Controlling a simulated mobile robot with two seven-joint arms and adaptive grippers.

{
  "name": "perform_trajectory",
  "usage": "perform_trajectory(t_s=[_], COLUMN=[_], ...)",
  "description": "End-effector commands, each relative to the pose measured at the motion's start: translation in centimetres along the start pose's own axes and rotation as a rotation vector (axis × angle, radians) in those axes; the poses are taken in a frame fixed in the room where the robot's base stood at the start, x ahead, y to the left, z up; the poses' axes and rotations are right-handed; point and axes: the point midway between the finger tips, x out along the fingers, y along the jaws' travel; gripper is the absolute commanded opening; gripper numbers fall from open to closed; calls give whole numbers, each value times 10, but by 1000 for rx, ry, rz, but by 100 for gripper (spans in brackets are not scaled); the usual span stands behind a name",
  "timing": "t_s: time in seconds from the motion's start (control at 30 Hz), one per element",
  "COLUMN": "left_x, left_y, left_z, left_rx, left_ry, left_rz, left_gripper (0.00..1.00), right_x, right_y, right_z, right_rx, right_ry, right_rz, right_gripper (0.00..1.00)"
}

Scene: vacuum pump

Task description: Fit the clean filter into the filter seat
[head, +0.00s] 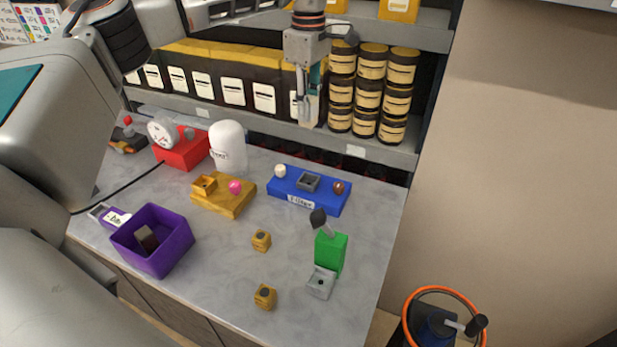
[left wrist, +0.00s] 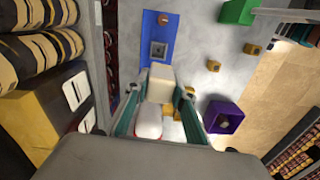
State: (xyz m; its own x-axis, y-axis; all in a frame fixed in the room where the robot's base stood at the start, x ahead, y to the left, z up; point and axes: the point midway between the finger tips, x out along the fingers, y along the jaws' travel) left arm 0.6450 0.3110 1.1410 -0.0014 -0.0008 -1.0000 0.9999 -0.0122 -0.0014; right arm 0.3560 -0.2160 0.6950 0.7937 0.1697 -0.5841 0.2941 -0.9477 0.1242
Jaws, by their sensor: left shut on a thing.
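My left gripper (head: 309,108) hangs high above the back of the table, in front of the shelf. It is shut on a pale cream block, the clean filter, which shows between the two fingers in the left wrist view (left wrist: 160,84). In the head view the filter is hard to make out from the fingers. The filter seat (head: 308,181) is a grey square frame with a dark opening on a blue base (head: 287,191) with a filter label. The seat also shows in the left wrist view (left wrist: 158,49), apart from the filter. My right gripper is not in view.
A purple box (head: 178,251) holds a brownish block (head: 146,238). A white rounded container (head: 227,147), a yellow base (head: 222,200), a green block (head: 331,252) and small yellow blocks (head: 262,240) stand around. Shelves with jars (head: 368,95) rise behind.

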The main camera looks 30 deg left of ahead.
Motion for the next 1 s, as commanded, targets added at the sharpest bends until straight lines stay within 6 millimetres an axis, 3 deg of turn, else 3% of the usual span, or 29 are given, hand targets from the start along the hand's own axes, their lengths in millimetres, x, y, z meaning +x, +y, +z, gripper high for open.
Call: perform_trajectory(t_s=[0.07, 0.17, 0.7, 0.8, 1.0], left_x=[-6, 2, 126, 142, 156], left_y=[3, 4, 3, 3, 4], left_z=[-1, -2, -2, -2, -2], left_rx=[-48, -72, -71, -70, -70], left_ry=[1, 1, 0, 1, 0], left_rz=[1, -2, -4, -1, 1], left_gripper=[2, 2, 2, 2, 2], right_x=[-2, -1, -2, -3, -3], right_y=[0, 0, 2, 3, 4], right_z=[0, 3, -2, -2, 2], right_rx=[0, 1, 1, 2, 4], right_ry=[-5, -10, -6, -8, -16], right_rz=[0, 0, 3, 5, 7], right_gripper=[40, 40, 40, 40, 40])
